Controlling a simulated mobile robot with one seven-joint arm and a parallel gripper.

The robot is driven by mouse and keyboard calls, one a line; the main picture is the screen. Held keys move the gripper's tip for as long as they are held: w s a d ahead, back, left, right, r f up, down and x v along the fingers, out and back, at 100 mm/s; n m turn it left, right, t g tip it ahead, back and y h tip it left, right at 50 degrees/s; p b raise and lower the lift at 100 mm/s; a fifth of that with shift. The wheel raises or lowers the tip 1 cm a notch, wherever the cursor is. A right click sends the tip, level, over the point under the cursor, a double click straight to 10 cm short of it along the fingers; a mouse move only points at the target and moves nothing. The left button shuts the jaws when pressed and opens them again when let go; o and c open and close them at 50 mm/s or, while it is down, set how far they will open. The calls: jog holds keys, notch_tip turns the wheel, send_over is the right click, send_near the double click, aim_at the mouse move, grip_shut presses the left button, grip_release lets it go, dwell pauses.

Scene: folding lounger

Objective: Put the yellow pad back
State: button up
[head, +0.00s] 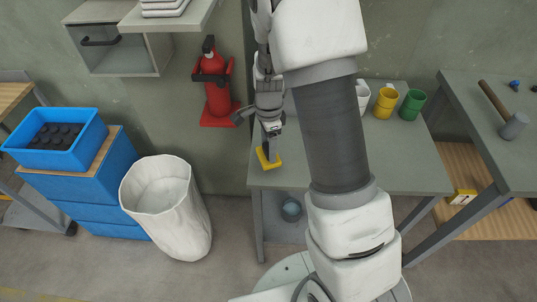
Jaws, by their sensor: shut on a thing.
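The yellow pad (264,162) is at the left end of the grey table (420,178), close to its left edge. It looks like a small angled yellow block. My gripper (270,149) points down with its fingertips at the pad and is shut on it. The fingers hide part of the pad. I cannot tell whether the pad touches the tabletop or is just above it.
A red fire extinguisher (217,90) is on the wall to the left. A white bin (168,207) stands on the floor. A hammer (503,112) lies on the right table.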

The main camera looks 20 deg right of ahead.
aim_at(262, 152)
jog(key=shift+f, duration=1.7)
jog(key=shift+f+b, duration=0.2)
jog(key=shift+b, duration=0.1)
jog(key=o, duration=1.3)
jog(key=shift+r, duration=0.1)
